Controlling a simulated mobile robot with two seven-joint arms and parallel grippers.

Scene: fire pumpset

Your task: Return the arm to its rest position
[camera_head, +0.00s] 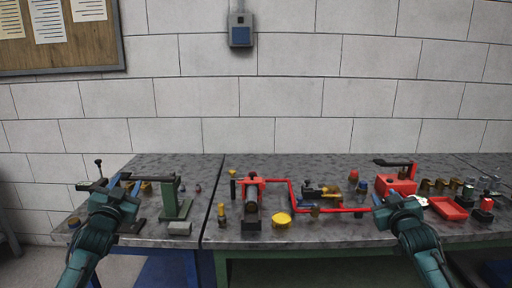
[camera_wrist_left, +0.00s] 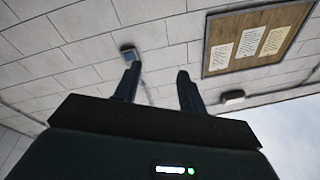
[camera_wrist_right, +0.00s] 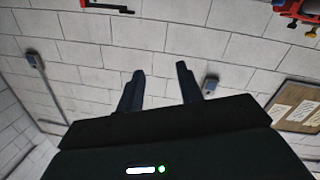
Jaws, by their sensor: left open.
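My left gripper (camera_head: 120,184) is raised at the left of the head view, in front of the left bench. In the left wrist view its two dark fingers (camera_wrist_left: 157,86) stand apart with nothing between them, only the wall behind. My right gripper (camera_head: 388,199) is raised at the right of the head view, in front of the main bench. In the right wrist view its fingers (camera_wrist_right: 160,84) are also apart and empty. Both teal arms come up from the bottom of the head view. Neither gripper is seen holding anything.
The bench (camera_head: 340,231) carries red pipework (camera_head: 295,198), a yellow part (camera_head: 281,218), a red toolbox (camera_head: 396,184), a red tray (camera_head: 449,208) and several brass fittings. A green stand (camera_head: 170,195) is on the left bench. A board (camera_head: 60,45) hangs on the block wall.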

